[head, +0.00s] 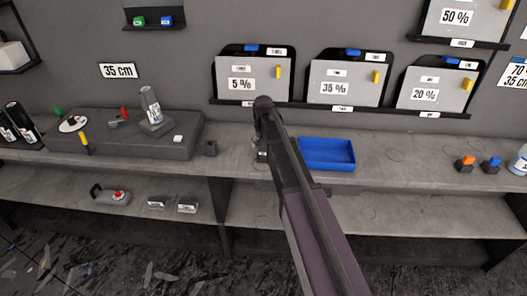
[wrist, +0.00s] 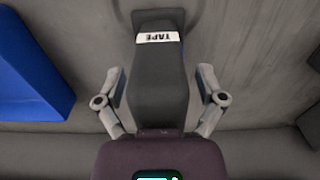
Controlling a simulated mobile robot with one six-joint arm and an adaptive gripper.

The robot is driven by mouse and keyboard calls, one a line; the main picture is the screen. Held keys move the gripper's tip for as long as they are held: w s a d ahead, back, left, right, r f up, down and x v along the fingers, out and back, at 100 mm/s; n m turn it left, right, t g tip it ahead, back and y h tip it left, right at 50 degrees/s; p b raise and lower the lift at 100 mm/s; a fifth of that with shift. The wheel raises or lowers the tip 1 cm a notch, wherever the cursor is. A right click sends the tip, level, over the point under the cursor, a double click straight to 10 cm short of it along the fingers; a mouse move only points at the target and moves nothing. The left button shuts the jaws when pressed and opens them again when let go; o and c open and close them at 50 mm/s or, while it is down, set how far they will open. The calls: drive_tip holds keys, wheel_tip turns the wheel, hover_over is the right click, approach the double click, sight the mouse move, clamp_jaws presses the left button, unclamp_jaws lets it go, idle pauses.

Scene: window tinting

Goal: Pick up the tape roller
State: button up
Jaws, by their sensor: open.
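A dark block with a white label reading TAPE (wrist: 160,85), upside down in the wrist view, lies between the two fingers of my gripper (wrist: 160,87). I take it to be the tape roller or its holder; I cannot tell which. My gripper is open, with one finger on each side of the block and visible gaps between. I cannot tell how far the block is below the fingertips. In the head view my arm hides most of that spot on the bench, left of the blue tray (head: 327,154).
The grey bench top (head: 400,165) is mostly clear right of the tray. The tray also shows at left in the wrist view (wrist: 30,70). A dark raised platform (head: 180,148) with several tools stands left. Orange (head: 466,163) and blue (head: 491,165) items stand right. Film panels hang behind.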

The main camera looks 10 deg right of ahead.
idle(0.4)
clamp_jaws()
drive_tip(key=shift+r, duration=0.15)
wheel_tip(320, 180, up, 3)
drive_tip(key=p, duration=0.3)
drive_tip(key=shift+r, duration=0.15)
drive_tip(key=shift+s+r+p, duration=0.25)
drive_tip(key=shift+s+p, duration=0.05)
drive_tip(key=shift+p, duration=0.2)
drive_tip(key=s+r+p, duration=0.1)
drive_tip(key=s, duration=1.4)
drive_tip(key=shift+s+d, duration=0.25)
drive_tip(key=shift+a, duration=0.15)
